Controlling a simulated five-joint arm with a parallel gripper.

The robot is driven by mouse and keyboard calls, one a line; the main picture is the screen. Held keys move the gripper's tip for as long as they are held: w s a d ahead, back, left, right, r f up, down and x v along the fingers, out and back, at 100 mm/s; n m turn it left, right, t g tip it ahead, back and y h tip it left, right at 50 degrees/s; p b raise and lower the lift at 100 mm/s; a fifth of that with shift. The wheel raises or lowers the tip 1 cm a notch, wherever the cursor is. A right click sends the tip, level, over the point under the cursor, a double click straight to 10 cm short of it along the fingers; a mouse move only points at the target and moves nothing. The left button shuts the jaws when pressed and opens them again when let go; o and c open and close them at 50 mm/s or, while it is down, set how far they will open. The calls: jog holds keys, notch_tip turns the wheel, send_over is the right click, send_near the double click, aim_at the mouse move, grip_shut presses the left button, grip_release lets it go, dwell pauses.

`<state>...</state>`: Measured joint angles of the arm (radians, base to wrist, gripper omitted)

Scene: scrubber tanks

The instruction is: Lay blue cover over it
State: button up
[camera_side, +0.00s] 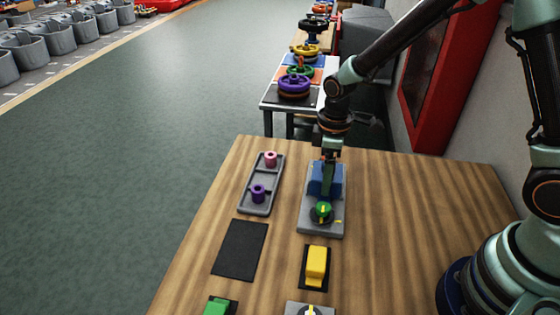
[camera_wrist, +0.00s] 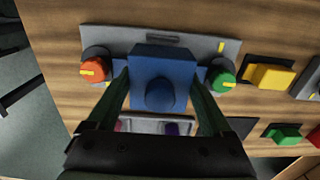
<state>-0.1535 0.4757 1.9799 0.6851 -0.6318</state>
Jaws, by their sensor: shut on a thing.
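The blue cover (camera_side: 319,183) is a block with a round knob on top; it also shows in the wrist view (camera_wrist: 165,62). It is over the middle of a grey panel (camera_side: 322,230). My gripper (camera_side: 330,166) is shut on the cover, with a finger on each side in the wrist view (camera_wrist: 162,88). A green dial (camera_side: 323,211) with a yellow mark is on one side of the cover, and an orange dial (camera_wrist: 95,70) on the other. Whatever is under the cover is hidden. I cannot tell whether the cover rests on the panel or hangs just above it.
A grey tray (camera_side: 249,209) with a pink and a purple peg lies left of the panel. A bare black pad (camera_side: 240,251), a yellow block (camera_side: 317,264) and a green block (camera_side: 218,306) are nearer the front. The wood is clear to the right.

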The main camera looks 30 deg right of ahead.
jog(key=shift+f, duration=0.7)
dwell(1.3)
jog(key=o, duration=1.2)
jog(key=shift+r, duration=3.5)
